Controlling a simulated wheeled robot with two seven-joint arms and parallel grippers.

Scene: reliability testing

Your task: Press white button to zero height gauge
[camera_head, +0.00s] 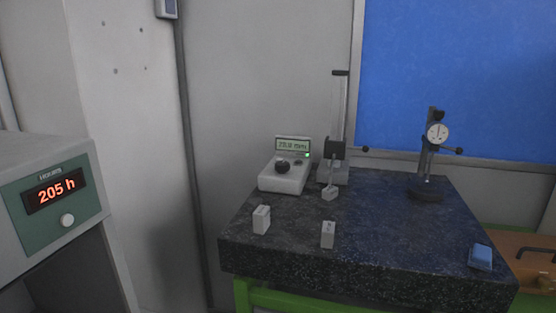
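A height gauge readout (292,145) at the back left of the granite table (375,240) shows a lit green screen, seemingly reading 29.8 mm. Its light housing (281,183) has a dark round knob (283,168) on it and a small bright green spot at the screen's lower right. The gauge stand (338,150) is to the right of the readout, with a tall column and a dark slide. A white round button (67,220) is on the green panel of a grey box at the left, below a red "205 h" display. Neither gripper is in view.
Light blocks (262,219) and (328,234) stand on the table's front left part; a smaller one (329,193) is by the gauge base. A dial gauge stand (428,165) is at the back right, a blue item (480,257) at the right front. The table's middle is clear.

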